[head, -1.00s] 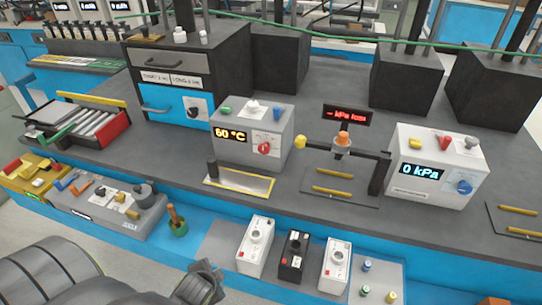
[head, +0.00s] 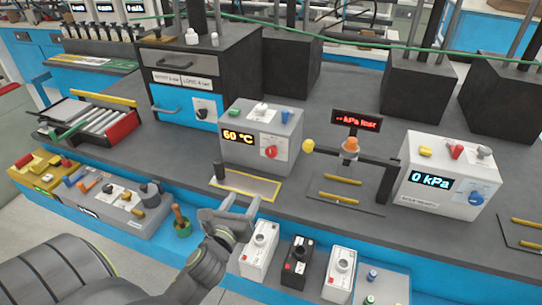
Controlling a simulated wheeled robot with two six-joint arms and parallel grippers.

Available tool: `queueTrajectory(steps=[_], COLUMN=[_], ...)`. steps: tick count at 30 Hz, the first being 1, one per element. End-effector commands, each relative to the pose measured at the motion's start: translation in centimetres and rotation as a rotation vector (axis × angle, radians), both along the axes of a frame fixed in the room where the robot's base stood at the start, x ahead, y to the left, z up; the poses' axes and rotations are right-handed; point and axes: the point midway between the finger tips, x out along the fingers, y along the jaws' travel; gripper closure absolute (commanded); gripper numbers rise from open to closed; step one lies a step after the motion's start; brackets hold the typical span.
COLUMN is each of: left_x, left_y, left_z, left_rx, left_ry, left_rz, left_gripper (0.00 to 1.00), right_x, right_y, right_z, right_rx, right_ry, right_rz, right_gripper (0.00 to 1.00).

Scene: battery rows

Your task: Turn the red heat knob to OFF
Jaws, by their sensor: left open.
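The red heat knob (head: 271,152) is on the front of a grey box (head: 237,160) whose orange display (head: 238,137) reads 60 °C. The knob sits to the right of the display, on a pale label plate too small to read. My left gripper (head: 241,203) is open and empty, with its fingers pointing up and away, in front of the box and below the knob. It is apart from the knob, near the front edge of a yellow-rimmed plate (head: 262,187). My right gripper is not in the head view.
White and black batteries (head: 296,262) stand on the lower front ledge beside my left gripper. A green cup with a brown handle (head: 181,222) stands to its left. A white box reading 0 kPa (head: 445,172) stands at right. The counter right of the heater holds a small stand.

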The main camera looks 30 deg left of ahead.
Motion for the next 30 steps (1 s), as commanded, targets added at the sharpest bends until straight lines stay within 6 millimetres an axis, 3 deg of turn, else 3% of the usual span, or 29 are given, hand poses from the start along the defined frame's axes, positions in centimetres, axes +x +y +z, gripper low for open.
queueTrajectory(steps=[4,11,30], left_x=[0.4,1.7,13.4], left_y=[-0.5,-0.4,2.5], left_z=[1.6,2.0,1.9], left_rx=[0.165,0.209,0.205], left_ry=[-0.018,-0.022,-0.021], left_rz=[-0.035,-0.044,-0.042], left_gripper=[0.46,0.46,0.46], right_x=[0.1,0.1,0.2], right_y=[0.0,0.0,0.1], right_z=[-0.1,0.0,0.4], right_rx=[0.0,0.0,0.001], right_ry=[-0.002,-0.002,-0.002], right_rz=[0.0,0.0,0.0], right_gripper=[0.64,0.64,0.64])
